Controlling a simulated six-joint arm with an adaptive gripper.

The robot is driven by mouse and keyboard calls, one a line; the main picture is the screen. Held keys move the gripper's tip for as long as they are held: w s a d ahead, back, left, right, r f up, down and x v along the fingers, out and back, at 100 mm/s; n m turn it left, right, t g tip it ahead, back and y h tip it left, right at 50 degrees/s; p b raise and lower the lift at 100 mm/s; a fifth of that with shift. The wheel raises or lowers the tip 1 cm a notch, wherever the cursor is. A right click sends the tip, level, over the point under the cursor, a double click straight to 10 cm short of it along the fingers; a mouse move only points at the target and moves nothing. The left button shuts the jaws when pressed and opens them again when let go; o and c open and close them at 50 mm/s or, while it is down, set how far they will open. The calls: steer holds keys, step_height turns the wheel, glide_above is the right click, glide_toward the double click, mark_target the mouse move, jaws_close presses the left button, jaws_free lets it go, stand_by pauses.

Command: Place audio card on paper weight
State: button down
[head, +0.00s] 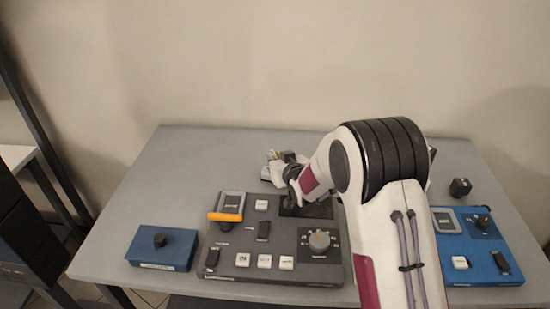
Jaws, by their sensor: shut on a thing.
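My gripper (277,167) is over the back middle of the table, behind the dark grey console. It is small in view and partly hidden by my own wrist. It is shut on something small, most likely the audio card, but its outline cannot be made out. I cannot tell for sure which thing is the paper weight. A blue box with a black knob (163,249) stands at the front left. A small black block (460,187) stands at the back right. Both are apart from my gripper.
The dark grey console (222,261) with buttons and a dial fills the front middle. A blue console (488,268) is at the right, partly behind my arm. The grey table (185,165) is clear at the back left.

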steer(key=c, duration=2.1)
jaws_free()
steer(key=shift+f, duration=0.1)
steer(key=shift+r, duration=0.2)
steer(key=shift+s+d+r, duration=0.15)
steer(key=shift+s+r, duration=0.05)
steer(key=shift+s, duration=0.25)
steer(key=v, duration=1.1)
steer(key=shift+f, duration=0.1)
steer(key=shift+d, duration=0.1)
